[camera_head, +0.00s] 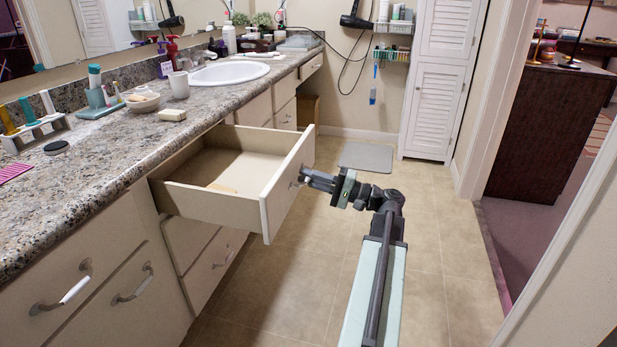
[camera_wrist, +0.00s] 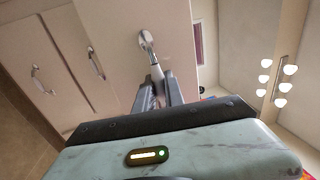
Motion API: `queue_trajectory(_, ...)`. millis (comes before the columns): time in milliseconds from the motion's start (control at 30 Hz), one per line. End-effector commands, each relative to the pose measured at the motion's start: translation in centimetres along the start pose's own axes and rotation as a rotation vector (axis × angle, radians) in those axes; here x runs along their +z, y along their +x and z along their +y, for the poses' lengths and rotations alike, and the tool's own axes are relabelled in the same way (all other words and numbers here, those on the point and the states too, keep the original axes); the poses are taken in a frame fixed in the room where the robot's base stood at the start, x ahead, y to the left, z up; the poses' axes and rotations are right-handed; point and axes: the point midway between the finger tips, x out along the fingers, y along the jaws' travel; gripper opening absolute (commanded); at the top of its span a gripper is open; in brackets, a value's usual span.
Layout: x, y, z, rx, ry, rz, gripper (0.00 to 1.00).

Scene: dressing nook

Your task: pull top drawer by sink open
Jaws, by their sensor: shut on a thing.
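The top drawer (camera_head: 275,195) by the sink stands well out from the cabinet under the granite counter. Its inside shows and looks mostly empty, with a small tan patch on the bottom. My gripper (camera_head: 303,177) is at the outer face of the drawer front in the head view. In the wrist view my gripper (camera_wrist: 157,88) is shut on the drawer's handle (camera_wrist: 149,48), a pale bar with metal ends. The sink (camera_head: 229,73) is a white oval basin in the counter, beyond the drawer.
The counter (camera_head: 62,200) holds cups, bottles and a soap bar (camera_head: 172,115). Closed drawers with handles (camera_head: 133,285) are at the near left. A grey mat (camera_head: 366,157) lies on the tiled floor. Floor right of my arm is clear up to the doorway and dark dresser (camera_head: 548,130).

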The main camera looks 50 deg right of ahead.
Motion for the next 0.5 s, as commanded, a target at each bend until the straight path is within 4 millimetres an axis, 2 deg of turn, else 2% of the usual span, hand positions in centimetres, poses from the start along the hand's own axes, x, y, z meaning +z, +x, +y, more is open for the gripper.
queue_trajectory(67,-0.17,0.02,-0.01,0.000,0.000,0.004,0.00)
queue_trajectory(100,-0.17,0.03,-0.01,0.000,0.000,0.004,0.19)
queue_trajectory(133,-0.17,0.04,-0.01,-0.001,0.000,0.004,0.22)
queue_trajectory(400,-0.09,0.08,0.00,-0.001,0.000,0.002,0.22)
queue_trajectory(500,-0.15,-0.60,0.09,-0.001,0.000,0.003,0.22)
